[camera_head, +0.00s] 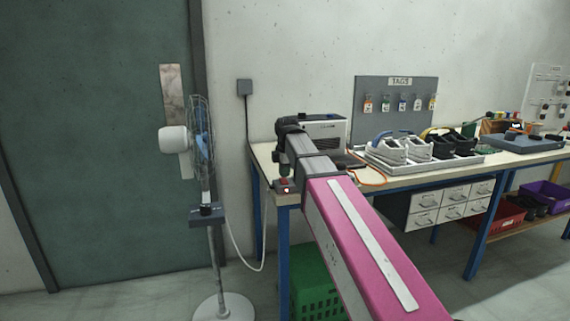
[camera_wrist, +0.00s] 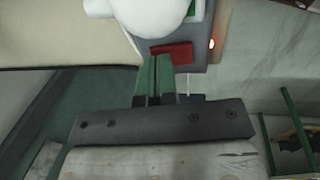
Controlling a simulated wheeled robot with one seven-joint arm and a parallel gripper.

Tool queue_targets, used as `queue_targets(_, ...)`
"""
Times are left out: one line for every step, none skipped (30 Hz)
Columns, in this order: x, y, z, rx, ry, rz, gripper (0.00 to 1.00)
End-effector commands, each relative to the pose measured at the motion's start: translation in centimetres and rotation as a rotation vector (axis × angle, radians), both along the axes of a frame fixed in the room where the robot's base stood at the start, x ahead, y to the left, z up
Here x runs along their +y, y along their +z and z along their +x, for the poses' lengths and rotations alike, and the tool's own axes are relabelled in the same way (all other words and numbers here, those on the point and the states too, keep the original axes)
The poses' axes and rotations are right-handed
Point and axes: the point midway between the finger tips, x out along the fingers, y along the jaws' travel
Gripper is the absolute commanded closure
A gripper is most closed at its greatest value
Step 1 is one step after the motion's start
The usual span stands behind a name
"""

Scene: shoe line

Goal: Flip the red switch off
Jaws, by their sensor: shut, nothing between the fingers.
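The red switch (camera_wrist: 172,53) sits on a grey box (camera_wrist: 199,58) in the wrist view, with a small lit red lamp (camera_wrist: 211,44) at its right. In the head view the red switch box (camera_head: 285,187) is at the left front corner of the workbench. My gripper (camera_wrist: 156,60) has its green fingers shut together and empty. The fingertips are at the lower left edge of the red switch and overlap it in the wrist view; whether they touch it I cannot tell. In the head view my arm reaches over that corner.
The workbench (camera_head: 398,181) carries a white machine (camera_head: 325,130) and a tray (camera_head: 440,164) with several shoes. A standing fan (camera_head: 201,145) is close at the left. A green crate (camera_head: 318,285) is under the bench. A rounded white object (camera_wrist: 135,18) is near the switch in the wrist view.

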Motion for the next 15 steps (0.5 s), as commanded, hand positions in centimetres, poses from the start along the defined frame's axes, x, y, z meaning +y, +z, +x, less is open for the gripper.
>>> queue_targets(0.02,-0.38,0.04,0.001,0.000,0.000,1.00)
queue_targets(0.02,-0.53,0.08,0.001,0.000,0.000,1.00)
queue_targets(0.03,-0.70,0.10,0.001,0.000,0.000,1.00)
queue_targets(0.03,-0.81,0.12,0.001,0.000,0.000,1.00)
queue_targets(0.04,-0.90,0.13,0.001,0.000,0.000,1.00)
queue_targets(0.04,-0.97,0.15,0.001,0.000,0.000,1.00)
queue_targets(0.05,-1.00,0.16,0.001,0.000,0.000,1.00)
queue_targets(0.05,-1.02,0.16,0.001,0.000,0.000,1.00)
queue_targets(0.05,-1.03,0.16,0.001,0.000,0.000,1.00)
queue_targets(0.05,-1.02,0.16,0.000,0.000,0.000,1.00)
queue_targets(0.05,-1.02,0.16,0.000,0.000,0.000,1.00)
queue_targets(0.05,-1.01,0.16,0.000,0.000,0.000,1.00)
queue_targets(0.05,-1.00,0.16,0.000,0.000,0.000,1.00)
queue_targets(0.05,-1.00,0.16,0.000,0.000,0.000,1.00)
queue_targets(0.05,-0.99,0.17,0.000,0.000,0.000,1.00)
